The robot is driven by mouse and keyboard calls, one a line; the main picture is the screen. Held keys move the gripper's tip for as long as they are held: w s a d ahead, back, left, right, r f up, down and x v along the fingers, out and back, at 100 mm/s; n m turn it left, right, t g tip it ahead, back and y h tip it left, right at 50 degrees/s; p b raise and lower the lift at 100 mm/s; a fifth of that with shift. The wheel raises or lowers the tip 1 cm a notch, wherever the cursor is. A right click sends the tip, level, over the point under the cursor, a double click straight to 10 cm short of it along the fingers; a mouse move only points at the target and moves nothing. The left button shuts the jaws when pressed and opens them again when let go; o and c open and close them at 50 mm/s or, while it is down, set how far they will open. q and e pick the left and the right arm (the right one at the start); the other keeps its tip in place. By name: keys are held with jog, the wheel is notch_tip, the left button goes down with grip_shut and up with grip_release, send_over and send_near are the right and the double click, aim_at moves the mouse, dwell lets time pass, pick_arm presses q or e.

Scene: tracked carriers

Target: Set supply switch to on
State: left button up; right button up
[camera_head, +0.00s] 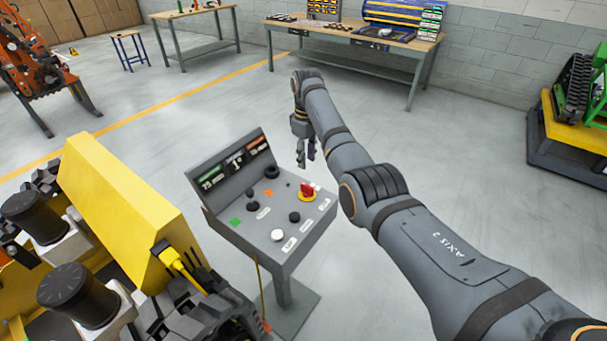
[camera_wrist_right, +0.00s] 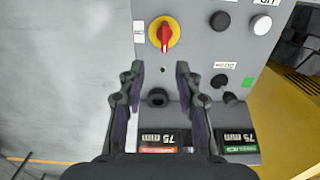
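A grey control console (camera_head: 229,241) stands on a pedestal near the middle of the head view. On its right side is a red rotary switch handle (camera_head: 307,189) on a round yellow plate. The right wrist view shows this red handle (camera_wrist_right: 165,36) lined up roughly with the picture's vertical; labels are too small to read. My right gripper (camera_head: 306,163) hangs over the console's far right edge, near the switch. In the right wrist view its two fingers (camera_wrist_right: 157,78) are apart, with nothing between them and the red handle just beyond the tips. My left gripper is not in view.
The console also carries several black knobs (camera_head: 294,217), a white button (camera_head: 277,235), a green square (camera_head: 235,222) and lit displays (camera_head: 211,177). A yellow machine (camera_head: 125,205) stands close on the left. Workbenches (camera_head: 355,35) line the back; floor right of the console is clear.

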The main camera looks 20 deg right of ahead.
aim_at(307, 186)
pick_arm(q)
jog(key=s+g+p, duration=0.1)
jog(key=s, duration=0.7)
pick_arm(e)
jog(key=f, duration=0.5)
jog(key=s+f, duration=0.1)
jog(key=f, duration=0.2)
jog(key=shift+f+b, duration=0.35)
jog(key=shift+f, duration=0.4)
jog(key=shift+s, duration=0.2)
jog(key=shift+w, duration=0.1)
jog(key=shift+c, duration=1.7)
grip_shut()
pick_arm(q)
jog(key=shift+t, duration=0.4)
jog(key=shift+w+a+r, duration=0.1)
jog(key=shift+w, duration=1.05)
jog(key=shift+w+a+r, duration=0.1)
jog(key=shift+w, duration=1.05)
